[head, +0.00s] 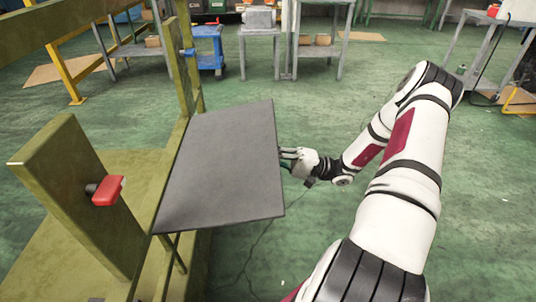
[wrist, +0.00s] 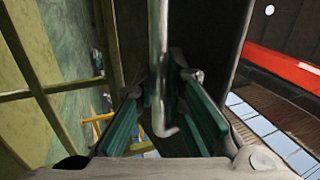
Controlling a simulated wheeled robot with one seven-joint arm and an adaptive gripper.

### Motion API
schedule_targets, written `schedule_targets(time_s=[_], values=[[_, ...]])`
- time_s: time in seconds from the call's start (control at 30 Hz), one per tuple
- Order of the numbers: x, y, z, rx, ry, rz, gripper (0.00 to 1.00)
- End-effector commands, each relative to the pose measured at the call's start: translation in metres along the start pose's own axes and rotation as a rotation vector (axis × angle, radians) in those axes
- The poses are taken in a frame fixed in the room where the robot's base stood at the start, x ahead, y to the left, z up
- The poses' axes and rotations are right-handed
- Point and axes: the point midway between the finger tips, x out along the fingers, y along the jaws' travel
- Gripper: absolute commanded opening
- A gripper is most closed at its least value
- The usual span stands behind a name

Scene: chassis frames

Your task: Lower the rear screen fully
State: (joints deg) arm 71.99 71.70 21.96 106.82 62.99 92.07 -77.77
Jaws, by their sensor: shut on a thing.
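The rear screen (head: 228,165) is a flat dark grey panel. It is tilted out from the olive frame, with its left side at the frame and its right edge out over the floor. My gripper (head: 284,158) is at the panel's right edge, around its middle. In the wrist view, a thin grey metal rod (wrist: 158,60) with a hooked end lies between the teal finger pads of my gripper (wrist: 162,92). The gripper is shut on this rod, which looks like the screen's handle. The dark panel (wrist: 215,40) shows behind the fingers. The exact contact is partly hidden.
The olive frame (head: 65,190) stands at left, with a red knob (head: 107,190) on its near post. A blue cart (head: 208,48) and grey tables (head: 260,32) are at the back. Green floor (head: 330,95) lies free around my arm and beneath the panel's right edge.

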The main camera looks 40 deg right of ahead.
Motion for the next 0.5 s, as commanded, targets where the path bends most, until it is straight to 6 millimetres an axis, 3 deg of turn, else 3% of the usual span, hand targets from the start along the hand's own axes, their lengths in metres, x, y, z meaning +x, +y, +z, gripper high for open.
schedule_targets(time_s=[0.07,0.1,0.2,0.5], values=[[-0.0005,-0.0006,-0.0005,0.0,0.002,0.0,0.0],[-0.0004,-0.0006,-0.0006,0.0,0.002,-0.001,0.13],[-0.0003,-0.0007,-0.0006,0.0,0.002,-0.001,0.32],[0.0003,-0.0011,-0.0004,0.0,0.001,-0.002,0.32]])
